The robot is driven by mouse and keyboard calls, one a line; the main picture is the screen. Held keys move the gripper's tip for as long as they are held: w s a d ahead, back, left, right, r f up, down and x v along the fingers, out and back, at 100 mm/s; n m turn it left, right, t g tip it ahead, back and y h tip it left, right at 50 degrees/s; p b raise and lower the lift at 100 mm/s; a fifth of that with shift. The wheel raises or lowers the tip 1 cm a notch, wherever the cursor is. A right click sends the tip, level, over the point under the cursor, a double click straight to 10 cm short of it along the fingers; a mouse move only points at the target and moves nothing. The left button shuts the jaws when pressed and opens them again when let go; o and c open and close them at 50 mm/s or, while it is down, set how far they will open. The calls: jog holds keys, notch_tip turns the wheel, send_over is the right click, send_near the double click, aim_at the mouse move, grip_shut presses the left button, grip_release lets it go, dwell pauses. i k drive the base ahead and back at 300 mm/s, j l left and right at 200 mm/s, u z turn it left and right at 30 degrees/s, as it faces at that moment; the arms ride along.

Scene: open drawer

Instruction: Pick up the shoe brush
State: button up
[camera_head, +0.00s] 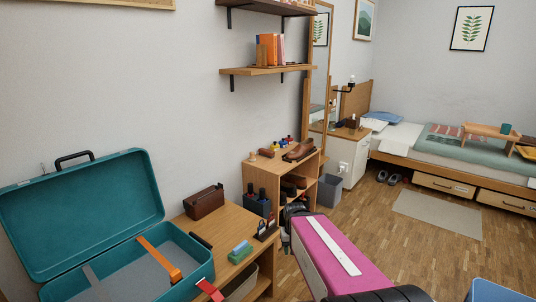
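A small reddish-brown block (267,153), which looks like the shoe brush, lies on top of the wooden shoe rack, left of a brown shoe (300,150). Its bristles cannot be made out. My arm reaches in from the lower right. The dark shape at its far end, by the bench's right edge, appears to be my gripper (265,231), lower and nearer than the rack top and apart from the block. Its fingers are too small to read, and I see nothing clearly held.
An open teal suitcase (150,262) fills the lower left. The wooden bench (222,222) holds a brown box (204,201) and a green-and-blue block (240,251). A dark caddy (257,203) stands near the rack (249,176). A grey bin (320,190) stands right of it. Floor is open at right.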

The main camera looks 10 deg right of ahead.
aim_at(269, 153)
jog(key=i+l, duration=0.45)
jog(key=l, duration=0.3)
jog(key=i+l, duration=0.25)
jog(key=i+l+u, duration=0.1)
jog(key=i+l, duration=0.5)
jog(key=i, duration=0.2)
jog(key=i+l+u, duration=0.1)
jog(key=i, duration=0.3)
jog(key=l+u, duration=0.6)
jog(key=i+l, duration=0.05)
